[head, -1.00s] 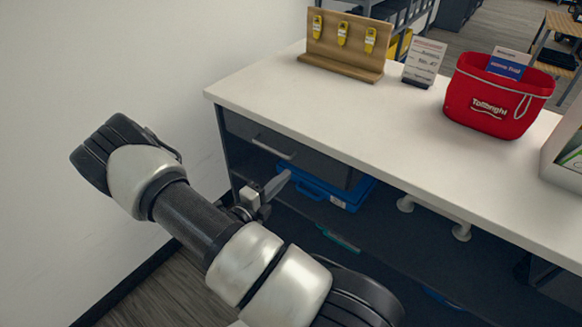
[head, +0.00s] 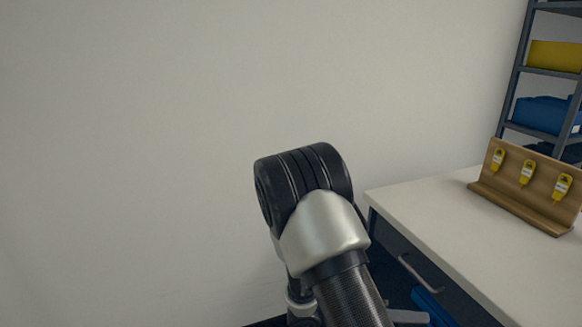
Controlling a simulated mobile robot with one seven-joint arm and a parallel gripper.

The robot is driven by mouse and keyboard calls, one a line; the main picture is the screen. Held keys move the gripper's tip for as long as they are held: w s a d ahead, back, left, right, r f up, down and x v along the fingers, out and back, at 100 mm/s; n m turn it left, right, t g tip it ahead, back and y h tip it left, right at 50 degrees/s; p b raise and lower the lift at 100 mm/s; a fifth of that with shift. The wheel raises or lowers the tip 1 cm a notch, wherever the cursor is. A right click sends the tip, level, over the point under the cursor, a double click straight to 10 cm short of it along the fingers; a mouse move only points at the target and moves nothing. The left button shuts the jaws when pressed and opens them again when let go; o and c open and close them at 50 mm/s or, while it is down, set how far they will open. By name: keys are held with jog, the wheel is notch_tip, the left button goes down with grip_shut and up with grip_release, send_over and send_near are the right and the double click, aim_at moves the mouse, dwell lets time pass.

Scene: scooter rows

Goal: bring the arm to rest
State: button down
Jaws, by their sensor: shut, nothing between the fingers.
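My arm rises from the bottom middle of the head view, with a black joint on top and a silver elbow below it. My gripper (head: 408,317) shows only in part at the bottom edge, as a grey finger piece just right of the dark forearm. It is shut and I see nothing held in it. It appears in front of the counter's lower part; I cannot tell the exact gap. The rest of the wrist is mostly hidden behind the arm or cut off by the frame.
A white-topped counter (head: 440,215) with a grey drawer handle (head: 420,273) stands at the right. A wooden rack (head: 530,185) with yellow tags is on it. A blue case (head: 436,308) is below. Shelving (head: 517,70) stands behind. A bare wall (head: 150,150) fills the left.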

jog(key=s+a+r+m+t+y, duration=0.2)
jog(key=s+a+r+m+y, duration=0.25)
jog(key=r+m, duration=0.45)
jog(key=s+a+r+m+t+y, duration=0.2)
jog(key=s+a+r+m+y, duration=0.3)
jog(key=m, duration=0.6)
jog(key=s+a+r+m+t+y, duration=0.1)
jog(key=s+a+r+m+y, duration=0.2)
jog(key=a+r+m+y, duration=0.45)
jog(key=d+r+m+h+p, duration=0.1)
jog(key=d+r+m+p, duration=0.1)
jog(key=r+p, duration=1.2)
jog(key=shift+d+r+h, duration=0.3)
jog(key=shift+d+r, duration=0.2)
jog(key=shift+r, duration=0.25)
